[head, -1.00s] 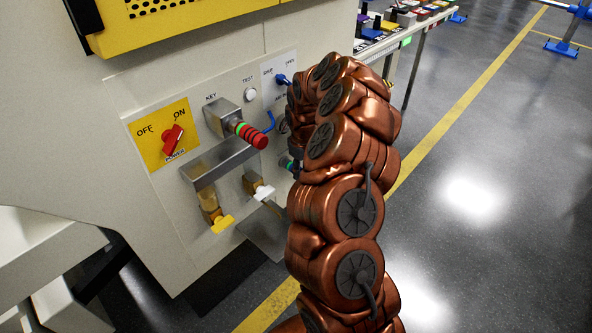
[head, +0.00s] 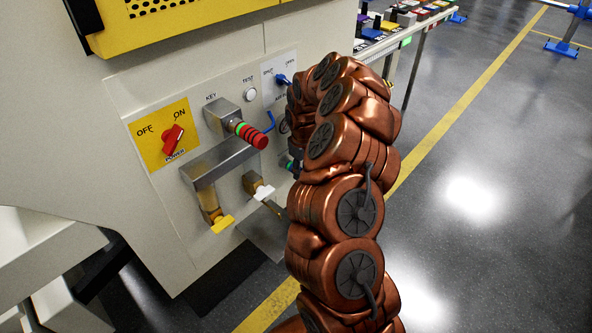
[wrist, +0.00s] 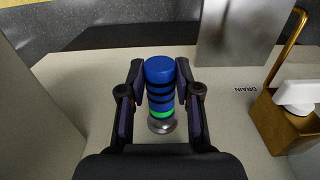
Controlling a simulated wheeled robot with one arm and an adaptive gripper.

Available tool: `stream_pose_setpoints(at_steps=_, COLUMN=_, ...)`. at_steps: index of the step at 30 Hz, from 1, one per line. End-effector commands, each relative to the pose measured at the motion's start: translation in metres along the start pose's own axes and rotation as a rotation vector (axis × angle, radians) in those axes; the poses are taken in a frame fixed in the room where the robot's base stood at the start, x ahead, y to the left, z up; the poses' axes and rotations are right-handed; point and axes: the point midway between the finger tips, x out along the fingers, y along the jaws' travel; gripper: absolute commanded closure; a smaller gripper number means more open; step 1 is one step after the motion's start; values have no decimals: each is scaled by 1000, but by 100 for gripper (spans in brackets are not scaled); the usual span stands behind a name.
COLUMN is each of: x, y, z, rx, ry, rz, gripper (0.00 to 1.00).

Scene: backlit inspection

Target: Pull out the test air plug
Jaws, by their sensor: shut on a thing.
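The test air plug (wrist: 160,88) is a blue cylinder with black bands and a green ring, standing between my fingers in the wrist view. A round silver part shows at its green end; I cannot tell whether it is the socket or the plug's own tip. My gripper (wrist: 152,92) is shut on the plug, one dark finger on each side. In the head view, a small bit of the plug (head: 290,165) shows beside my copper-coloured arm, low on the right of the panel. My arm hides most of my gripper there.
The cream panel carries a red power switch (head: 173,136), a red-banded key plug (head: 250,135), a white test button (head: 250,95) and a blue lever (head: 283,79). Open floor lies right.

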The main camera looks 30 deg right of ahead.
Motion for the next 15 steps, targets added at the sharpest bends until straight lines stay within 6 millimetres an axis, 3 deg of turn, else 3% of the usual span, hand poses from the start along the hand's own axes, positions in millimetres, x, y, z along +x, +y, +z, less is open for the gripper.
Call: stream_pose_setpoints(at_steps=15, x=0, y=0, z=7, rx=0, ry=1, rz=0, gripper=100)
